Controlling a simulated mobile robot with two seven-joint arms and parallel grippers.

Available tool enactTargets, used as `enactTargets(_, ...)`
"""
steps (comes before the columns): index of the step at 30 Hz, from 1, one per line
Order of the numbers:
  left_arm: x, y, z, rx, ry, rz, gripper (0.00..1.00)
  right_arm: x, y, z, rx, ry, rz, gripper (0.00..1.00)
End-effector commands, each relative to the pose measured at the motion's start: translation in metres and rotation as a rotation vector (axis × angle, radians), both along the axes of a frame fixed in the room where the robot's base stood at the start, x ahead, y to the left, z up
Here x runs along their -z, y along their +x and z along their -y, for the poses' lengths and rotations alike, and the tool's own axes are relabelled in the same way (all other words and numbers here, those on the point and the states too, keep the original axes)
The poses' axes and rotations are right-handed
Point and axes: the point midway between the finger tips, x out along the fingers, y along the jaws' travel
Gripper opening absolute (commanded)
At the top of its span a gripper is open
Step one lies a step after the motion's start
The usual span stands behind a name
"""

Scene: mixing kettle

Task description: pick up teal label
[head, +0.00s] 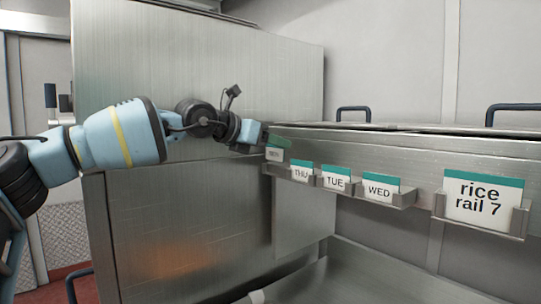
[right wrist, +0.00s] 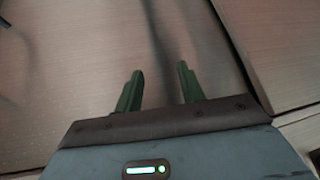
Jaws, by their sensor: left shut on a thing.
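Several white labels with teal top bands stand in a metal rail in the head view. The leftmost teal label (head: 275,155) has small text that looks like MON. My left gripper (head: 268,140) is at its top edge and shut on it; the fingers are partly hidden by the wrist. The label is at the rail's left end, and I cannot tell if it is clear of the rail. To its right stand the THU label (head: 301,173), the TUE label (head: 336,183) and the WED label (head: 380,191). In the right wrist view my right gripper (right wrist: 160,72) is open and empty.
The metal rail (head: 405,201) is fixed on the steel front. A larger card reading rice rail 7 (head: 482,200) sits in its own holder at the right. Dark handles (head: 353,109) stand on the lids behind. A tall steel panel (head: 180,75) is beside my left arm.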

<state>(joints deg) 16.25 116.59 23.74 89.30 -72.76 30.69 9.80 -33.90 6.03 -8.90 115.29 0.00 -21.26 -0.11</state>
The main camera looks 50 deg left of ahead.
Motion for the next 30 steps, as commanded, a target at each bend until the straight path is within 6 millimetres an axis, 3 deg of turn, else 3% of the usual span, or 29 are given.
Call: enactTargets(30, -0.013, -0.128, 0.019, 0.001, 0.000, 0.002, 0.38, 0.037, -0.009, -0.001, -0.001, 0.002, -0.035, 0.39)
